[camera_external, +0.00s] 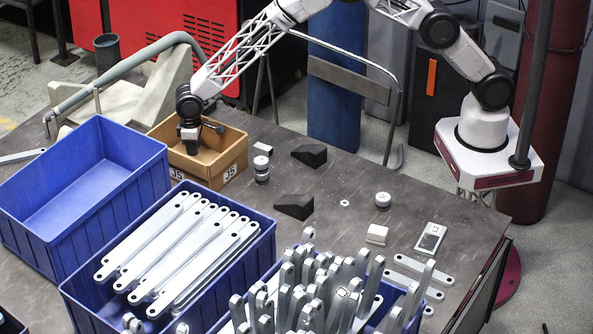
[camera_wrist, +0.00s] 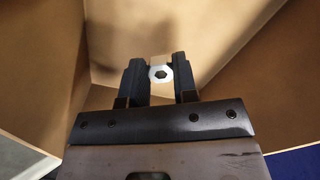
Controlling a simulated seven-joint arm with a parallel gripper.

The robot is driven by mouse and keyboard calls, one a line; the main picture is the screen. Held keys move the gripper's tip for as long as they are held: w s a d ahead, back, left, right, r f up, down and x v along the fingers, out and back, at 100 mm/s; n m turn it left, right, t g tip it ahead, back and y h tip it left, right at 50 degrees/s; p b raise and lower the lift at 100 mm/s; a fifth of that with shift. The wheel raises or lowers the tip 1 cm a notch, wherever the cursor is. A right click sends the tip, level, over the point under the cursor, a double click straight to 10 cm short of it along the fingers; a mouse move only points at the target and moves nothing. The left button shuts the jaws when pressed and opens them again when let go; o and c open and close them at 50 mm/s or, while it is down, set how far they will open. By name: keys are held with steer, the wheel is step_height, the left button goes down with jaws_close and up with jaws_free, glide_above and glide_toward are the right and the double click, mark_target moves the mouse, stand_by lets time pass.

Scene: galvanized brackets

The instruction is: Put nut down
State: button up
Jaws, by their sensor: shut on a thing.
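In the wrist view a pale hex nut (camera_wrist: 160,74) with a dark hole sits between the two black fingertips of my gripper (camera_wrist: 160,78). The gripper is shut on it. Around the fingers are the brown walls of a cardboard box (camera_wrist: 225,40). In the external view my gripper (camera_external: 189,133) reaches down into the open cardboard box (camera_external: 233,160), marked J5. The held nut is hidden there. Another small nut (camera_external: 344,203) lies on the dark table, right of the black wedges.
An empty blue crate (camera_external: 150,165) stands left of the box. Blue crates with brackets (camera_external: 185,250) fill the front. Black wedges (camera_external: 309,155), white cylinders (camera_external: 262,170) and a small device (camera_external: 430,238) stand on the table (camera_external: 330,235). A grey tube frame (camera_external: 125,70) rises behind the box.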

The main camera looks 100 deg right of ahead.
steer(key=shift+f, duration=1.85)
steer(key=shift+f, duration=0.2)
steer(key=o, duration=0.9)
steer(key=shift+r, duration=0.2)
step_height(320, 180, up, 12)
